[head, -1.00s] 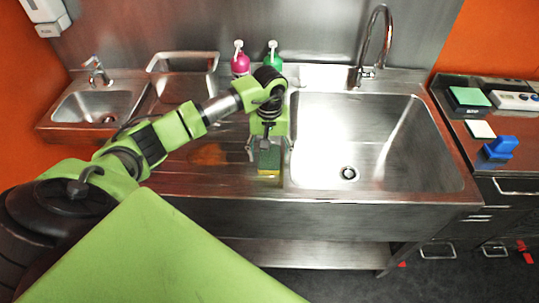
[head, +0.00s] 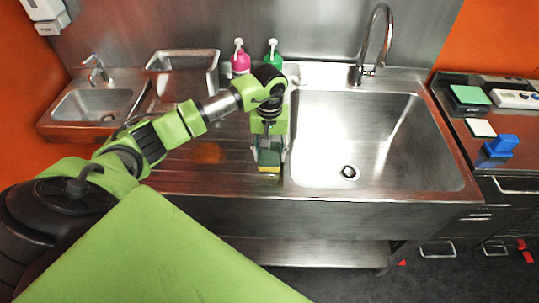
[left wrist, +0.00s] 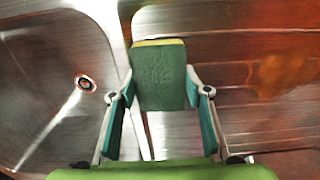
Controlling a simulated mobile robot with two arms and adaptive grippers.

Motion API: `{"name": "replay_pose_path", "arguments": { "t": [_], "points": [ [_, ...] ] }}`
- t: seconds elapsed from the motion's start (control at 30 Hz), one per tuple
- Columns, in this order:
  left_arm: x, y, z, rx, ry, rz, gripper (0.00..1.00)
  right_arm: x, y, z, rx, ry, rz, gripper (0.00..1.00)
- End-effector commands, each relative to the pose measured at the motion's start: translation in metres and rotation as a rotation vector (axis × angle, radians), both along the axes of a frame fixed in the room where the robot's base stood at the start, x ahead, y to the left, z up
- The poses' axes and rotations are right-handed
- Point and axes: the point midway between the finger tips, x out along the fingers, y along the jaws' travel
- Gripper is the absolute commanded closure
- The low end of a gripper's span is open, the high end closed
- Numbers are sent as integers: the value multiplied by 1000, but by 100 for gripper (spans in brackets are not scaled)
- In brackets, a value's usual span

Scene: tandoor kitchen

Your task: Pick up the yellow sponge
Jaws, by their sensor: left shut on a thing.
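The yellow sponge (head: 268,168) has a dark green top layer, with yellow showing along its front edge. It is on the steel drainboard just left of the large sink. My left gripper (head: 269,157) points down over it, with one finger on each side, shut on it. In the left wrist view the sponge (left wrist: 161,78) shows its green face, with a thin yellow edge at the far end. The fingers of the left gripper (left wrist: 160,105) flank its near part. I cannot tell whether the sponge is clear of the drainboard. My right gripper is not in view.
The large sink basin (head: 400,165) lies right of the sponge, with a tall faucet (head: 386,40) behind. A pink bottle (head: 240,64) and a green bottle (head: 273,60) stand behind my left gripper. A small sink (head: 85,103) is at the left. An orange stain (head: 205,153) marks the drainboard.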

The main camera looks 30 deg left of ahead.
Motion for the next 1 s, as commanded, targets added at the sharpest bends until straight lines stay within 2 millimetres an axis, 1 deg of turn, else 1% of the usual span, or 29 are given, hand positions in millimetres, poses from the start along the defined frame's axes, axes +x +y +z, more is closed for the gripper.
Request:
{"name": "replay_pose_path", "arguments": {
  "t": [0.07,0.17,0.43,0.5,0.6,0.7,0.8,1.0],
  "points": [
    [1,1,5,1,-5,-1,63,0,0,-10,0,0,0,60],
    [2,1,19,2,-8,0,63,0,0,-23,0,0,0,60],
    [-30,-43,84,1,-10,-7,63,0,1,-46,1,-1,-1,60],
    [-42,-59,89,1,-7,-9,63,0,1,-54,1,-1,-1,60],
    [-56,-78,100,0,-6,-8,63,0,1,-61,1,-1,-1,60],
    [-67,-92,112,1,-6,-5,63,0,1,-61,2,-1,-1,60],
    [-75,-103,118,0,-4,-3,63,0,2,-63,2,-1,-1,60],
    [-83,-112,123,1,-1,0,63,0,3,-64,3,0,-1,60]
  ]
}}
